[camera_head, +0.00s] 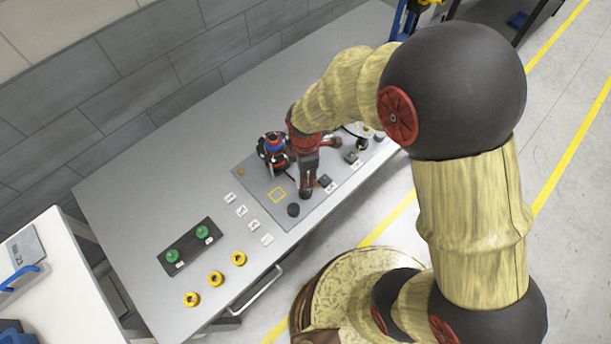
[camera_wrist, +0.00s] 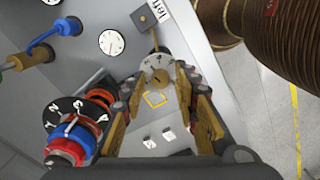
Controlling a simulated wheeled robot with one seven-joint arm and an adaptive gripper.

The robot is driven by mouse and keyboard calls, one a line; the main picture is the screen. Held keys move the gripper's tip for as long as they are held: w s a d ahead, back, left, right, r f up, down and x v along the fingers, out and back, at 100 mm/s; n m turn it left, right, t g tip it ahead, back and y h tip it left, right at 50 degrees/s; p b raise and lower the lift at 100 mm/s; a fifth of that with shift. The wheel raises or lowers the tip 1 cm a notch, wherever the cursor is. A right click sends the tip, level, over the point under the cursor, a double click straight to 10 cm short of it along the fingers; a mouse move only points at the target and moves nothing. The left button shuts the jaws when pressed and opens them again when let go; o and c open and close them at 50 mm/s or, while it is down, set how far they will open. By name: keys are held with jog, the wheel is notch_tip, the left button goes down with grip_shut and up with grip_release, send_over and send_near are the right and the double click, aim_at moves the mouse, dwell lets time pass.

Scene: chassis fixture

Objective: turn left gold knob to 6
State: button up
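In the wrist view, a gold knob (camera_wrist: 158,77) sits at the front of a pale round dial (camera_wrist: 150,62); the dial's figures are too small to read. My gripper (camera_wrist: 160,84) is open, with its two gold-brown fingers on either side of the knob in the picture. I cannot tell whether they touch it. A label reading "left" (camera_wrist: 157,9) stands beyond, beside a dark square block (camera_wrist: 143,17). In the head view my gripper (camera_head: 306,190) points down over the grey panel (camera_head: 262,180) and hides what lies under it.
A black lettered dial with a blue and red knob (camera_wrist: 78,135) stands close to my left finger. A white gauge (camera_wrist: 112,41) and a blue handle (camera_wrist: 67,27) are further left. Yellow rings (camera_head: 215,278) and green buttons (camera_head: 172,256) lie front left on the table (camera_head: 120,200).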

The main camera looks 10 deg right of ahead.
jog(key=n, duration=0.9)
jog(key=shift+n, duration=0.3)
jog(key=shift+c, duration=0.6)
grip_shut()
jog(key=m+p, duration=0.1)
jog(key=m, duration=1)
jog(key=shift+m, duration=0.4)
jog(key=m, duration=0.5)
jog(key=shift+m, duration=0.3)
